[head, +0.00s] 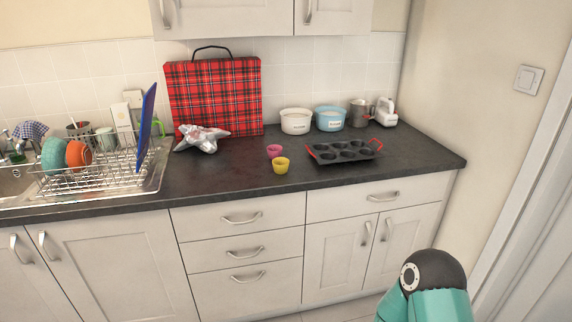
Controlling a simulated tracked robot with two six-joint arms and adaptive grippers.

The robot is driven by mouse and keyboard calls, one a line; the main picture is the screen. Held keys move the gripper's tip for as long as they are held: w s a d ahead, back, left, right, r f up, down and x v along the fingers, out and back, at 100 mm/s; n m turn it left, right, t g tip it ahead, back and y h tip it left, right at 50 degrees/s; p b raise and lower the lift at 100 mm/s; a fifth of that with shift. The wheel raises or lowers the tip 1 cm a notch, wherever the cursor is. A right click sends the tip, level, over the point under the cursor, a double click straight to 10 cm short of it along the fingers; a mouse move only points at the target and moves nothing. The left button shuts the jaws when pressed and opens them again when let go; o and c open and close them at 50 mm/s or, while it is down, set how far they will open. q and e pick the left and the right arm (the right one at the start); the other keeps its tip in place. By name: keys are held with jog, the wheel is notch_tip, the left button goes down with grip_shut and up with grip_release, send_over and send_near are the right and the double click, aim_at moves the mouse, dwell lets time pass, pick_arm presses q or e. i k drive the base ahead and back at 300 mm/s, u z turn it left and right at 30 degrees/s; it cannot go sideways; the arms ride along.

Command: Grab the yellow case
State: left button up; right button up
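A small yellow case (281,166), shaped like a cupcake cup, stands upright on the dark countertop (225,182), near its front edge. A pink case (274,151) of the same kind stands just behind it and slightly left. Neither of my grippers shows in the head view. Only a teal and black part of my arm shows at the bottom right, below the counter and well apart from the yellow case.
A muffin tin (343,151) with red handles lies right of the cases. Crumpled foil (202,138) and a red tartan case with a handle (214,97) are at left. Pots (296,121) stand behind. A dish rack (95,172) is far left. The counter in front is clear.

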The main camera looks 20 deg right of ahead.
aim_at(281, 166)
jog(key=z, duration=0.25)
jog(key=i, duration=1.25)
jog(key=u, duration=0.15)
